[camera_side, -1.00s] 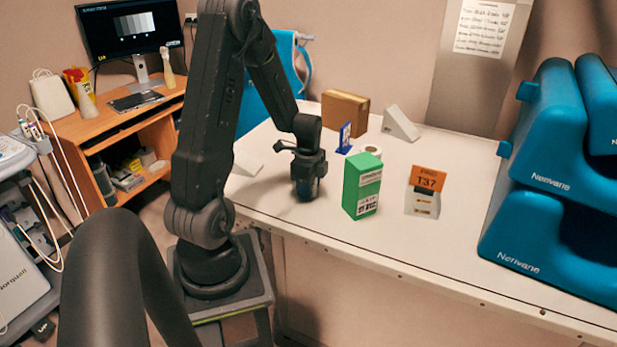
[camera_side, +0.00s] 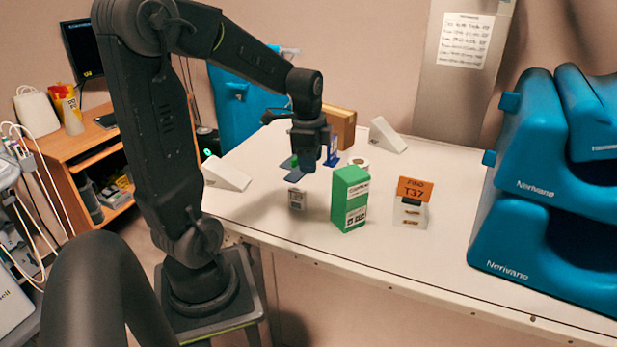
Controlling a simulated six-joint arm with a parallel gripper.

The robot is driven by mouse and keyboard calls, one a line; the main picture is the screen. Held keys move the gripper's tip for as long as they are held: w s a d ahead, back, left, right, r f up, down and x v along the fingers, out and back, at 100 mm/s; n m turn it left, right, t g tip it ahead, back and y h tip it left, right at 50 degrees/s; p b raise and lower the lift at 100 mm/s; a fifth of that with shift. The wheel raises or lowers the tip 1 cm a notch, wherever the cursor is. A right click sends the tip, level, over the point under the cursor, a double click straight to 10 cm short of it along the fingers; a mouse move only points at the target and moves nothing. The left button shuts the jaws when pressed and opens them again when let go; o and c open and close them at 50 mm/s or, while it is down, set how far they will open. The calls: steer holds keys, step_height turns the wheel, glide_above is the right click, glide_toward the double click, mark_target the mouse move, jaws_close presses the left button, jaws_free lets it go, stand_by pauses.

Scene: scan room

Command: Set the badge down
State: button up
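A small pale grey card-like piece (camera_side: 296,199), probably the badge, stands roughly upright at the near left part of the white table. My gripper (camera_side: 297,172) hangs just above it, pointing down, with dark blue and green parts at its lower end. A small gap appears between these parts and the grey piece, which looks to rest on the table. The fingers are dark and overlap in this view, so I cannot tell how far apart they are.
A green box (camera_side: 350,199) stands just right of the grey piece. An orange T37 sign (camera_side: 414,190) stands farther right. A white wedge (camera_side: 226,173), a white roll (camera_side: 358,164) and a brown box (camera_side: 340,126) stand around. Blue Nerivane shapes (camera_side: 540,190) fill the right end.

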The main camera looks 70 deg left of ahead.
steer(key=s+d+r+n+t, duration=0.2)
steer(key=s+d+r+n, duration=0.1)
steer(key=d, duration=0.7)
steer(key=s+d+r+n+t, duration=0.2)
steer(key=s+d+r+n, duration=0.1)
steer(key=d, duration=0.7)
steer(key=shift+s+r+n+t+h, duration=0.3)
steer(key=shift+s+r+n+h, duration=0.1)
steer(key=shift+s+n, duration=0.15)
